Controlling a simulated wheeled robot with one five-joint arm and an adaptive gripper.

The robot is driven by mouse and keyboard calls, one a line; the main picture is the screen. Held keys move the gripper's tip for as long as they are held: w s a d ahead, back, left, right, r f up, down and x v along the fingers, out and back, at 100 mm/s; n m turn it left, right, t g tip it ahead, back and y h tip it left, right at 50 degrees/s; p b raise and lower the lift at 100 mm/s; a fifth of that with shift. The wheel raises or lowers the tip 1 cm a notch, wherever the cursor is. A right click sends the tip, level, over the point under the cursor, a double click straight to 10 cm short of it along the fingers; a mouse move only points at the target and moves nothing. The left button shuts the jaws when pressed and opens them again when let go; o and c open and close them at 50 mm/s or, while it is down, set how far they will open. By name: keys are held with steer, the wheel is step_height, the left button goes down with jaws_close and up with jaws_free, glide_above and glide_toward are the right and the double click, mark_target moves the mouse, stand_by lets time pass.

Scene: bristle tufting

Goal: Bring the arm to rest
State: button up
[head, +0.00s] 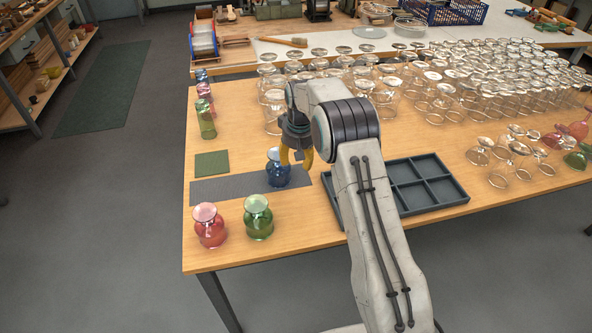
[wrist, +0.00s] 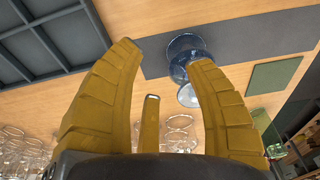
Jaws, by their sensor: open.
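My arm reaches over the wooden table from the front. My gripper (head: 297,158) has yellow fingers, spread apart with nothing between them. A blue glass (head: 277,170) stands on the grey mat (head: 225,188), just left of and partly behind the fingers in the head view. In the wrist view the gripper (wrist: 165,55) shows its fingers wide apart, and the blue glass (wrist: 185,48) appears near the tip of the right finger. I cannot tell whether that finger touches it.
A red glass (head: 210,226) and a green glass (head: 258,218) stand at the front left. A green mat (head: 212,163) lies behind the grey one. Many clear glasses (head: 440,105) crowd the back and right.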

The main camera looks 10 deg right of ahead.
steer(key=s+f+g, duration=0.2)
steer(key=s, duration=0.6)
steer(key=s+f+g, duration=0.2)
steer(key=s+f, duration=0.1)
steer(key=s, duration=0.5)
steer(key=s+r+t, duration=0.6)
steer(key=s+r, duration=1.6)
steer(key=s, duration=0.2)
steer(key=shift+d+r+m, duration=0.2)
steer(key=shift+d+m, duration=0.1)
steer(key=shift+d, duration=0.15)
